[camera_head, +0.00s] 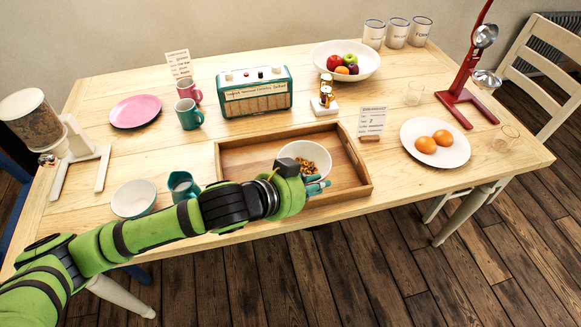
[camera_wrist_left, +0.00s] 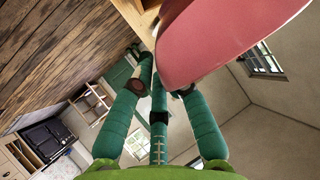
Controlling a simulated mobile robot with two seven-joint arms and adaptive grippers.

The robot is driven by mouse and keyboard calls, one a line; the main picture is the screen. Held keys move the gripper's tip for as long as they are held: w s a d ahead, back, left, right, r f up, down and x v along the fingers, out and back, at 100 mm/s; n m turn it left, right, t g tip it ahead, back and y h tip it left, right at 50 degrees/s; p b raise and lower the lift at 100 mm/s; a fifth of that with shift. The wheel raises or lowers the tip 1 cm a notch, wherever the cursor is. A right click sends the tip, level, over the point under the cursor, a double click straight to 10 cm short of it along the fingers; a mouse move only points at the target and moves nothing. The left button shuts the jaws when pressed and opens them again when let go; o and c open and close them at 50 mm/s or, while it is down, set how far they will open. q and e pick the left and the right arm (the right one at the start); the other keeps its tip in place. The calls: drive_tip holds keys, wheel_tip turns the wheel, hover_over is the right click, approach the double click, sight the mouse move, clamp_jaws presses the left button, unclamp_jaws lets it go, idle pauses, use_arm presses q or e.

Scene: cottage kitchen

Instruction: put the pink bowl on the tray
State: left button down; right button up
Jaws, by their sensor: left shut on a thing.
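The pink bowl (camera_head: 303,150) shows a pale inside with brown bits of food in the head view. Its pink outer wall (camera_wrist_left: 222,38) fills the top right of the left wrist view. My left gripper (camera_head: 315,185) is shut on the bowl's near side, and its green fingers (camera_wrist_left: 163,95) reach up to the bowl in the wrist view. The bowl is over the right part of the wooden tray (camera_head: 240,163). I cannot tell whether it touches the tray floor. My forearm and gripper hide the tray's near left corner and part of the bowl. My right gripper is out of view.
A small card (camera_head: 372,121) and a figurine (camera_head: 326,94) stand behind the tray. A plate (camera_head: 436,154) with oranges is at its right. A teal jug (camera_head: 183,185) and another bowl (camera_head: 134,198) stand at the left, close to my arm. The tray's left half looks empty.

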use_arm(q)
drive_tip(key=w+a+f, duration=0.1)
drive_tip(key=w+f, duration=0.1)
drive_tip(key=w, duration=0.1)
drive_tip(key=w+a+f, duration=0.1)
drive_tip(key=w+f, duration=0.1)
drive_tip(key=w, duration=0.2)
drive_tip(key=w+a+f, duration=0.1)
drive_tip(key=w+f, duration=0.1)
drive_tip(key=w, duration=0.1)
drive_tip(key=shift+w+a+f+p, duration=0.3)
drive_tip(key=shift+w+a, duration=0.05)
drive_tip(key=shift+a, duration=0.05)
drive_tip(key=shift+f, duration=2.1)
drive_tip(key=shift+f, duration=0.2)
drive_tip(key=c, duration=1.2)
unclamp_jaws()
drive_tip(key=shift+r, duration=0.1)
drive_tip(key=shift+s+a+r, duration=0.1)
drive_tip(key=shift+r, duration=0.05)
drive_tip(key=v, duration=1.1)
drive_tip(key=shift+s+a+r, duration=0.2)
drive_tip(key=shift+s+r, duration=0.05)
